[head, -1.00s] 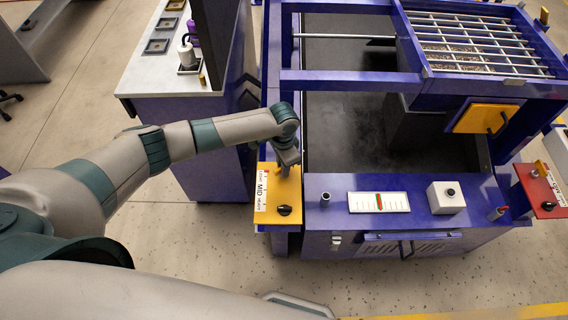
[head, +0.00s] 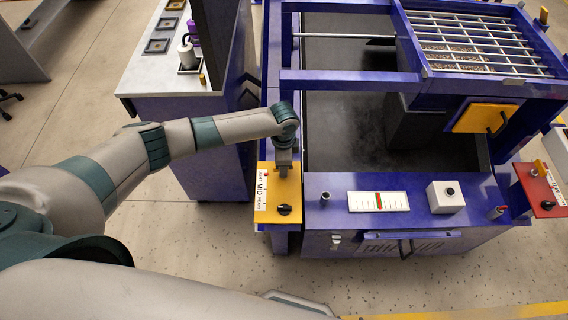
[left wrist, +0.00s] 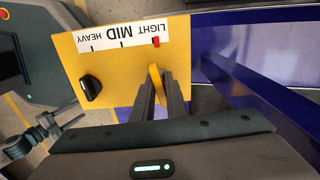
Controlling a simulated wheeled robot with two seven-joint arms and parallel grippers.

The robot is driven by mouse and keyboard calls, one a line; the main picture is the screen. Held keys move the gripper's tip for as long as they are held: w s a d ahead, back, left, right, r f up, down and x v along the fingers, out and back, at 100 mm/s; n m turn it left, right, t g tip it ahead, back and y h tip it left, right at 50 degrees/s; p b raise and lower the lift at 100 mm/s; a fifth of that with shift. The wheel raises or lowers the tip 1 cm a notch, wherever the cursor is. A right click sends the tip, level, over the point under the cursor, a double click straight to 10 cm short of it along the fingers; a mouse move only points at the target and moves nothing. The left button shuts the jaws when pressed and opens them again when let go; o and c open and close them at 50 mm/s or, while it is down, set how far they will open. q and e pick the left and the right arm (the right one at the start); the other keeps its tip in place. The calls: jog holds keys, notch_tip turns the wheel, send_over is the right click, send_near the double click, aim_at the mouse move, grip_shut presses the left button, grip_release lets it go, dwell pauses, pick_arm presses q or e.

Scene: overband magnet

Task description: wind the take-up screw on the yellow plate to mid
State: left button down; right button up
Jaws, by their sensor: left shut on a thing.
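The yellow plate (head: 266,212) sits at the left front corner of the blue machine; it also shows in the left wrist view (left wrist: 118,62). Its white scale (left wrist: 122,34) reads LIGHT, MID, HEAVY. A small red pointer (left wrist: 156,42) stands at the LIGHT end, away from MID. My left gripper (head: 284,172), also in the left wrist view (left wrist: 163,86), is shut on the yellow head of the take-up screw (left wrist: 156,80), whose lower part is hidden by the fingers. A black knob (left wrist: 90,87) is on the same plate. My right gripper is not in view.
A white gauge (head: 379,201) with a red bar and a white box with a black button (head: 446,197) are on the machine's front deck. A red plate (head: 541,190) is at the right corner. A blue frame beam (left wrist: 250,90) runs close beside the yellow plate.

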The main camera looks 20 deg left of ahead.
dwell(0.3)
pick_arm(q)
jog(key=m, duration=0.4)
jog(key=shift+m, duration=0.4)
jog(key=m, duration=0.2)
jog(key=shift+m, duration=0.4)
jog(key=shift+m+b, duration=0.35)
jog(key=shift+m, duration=0.65)
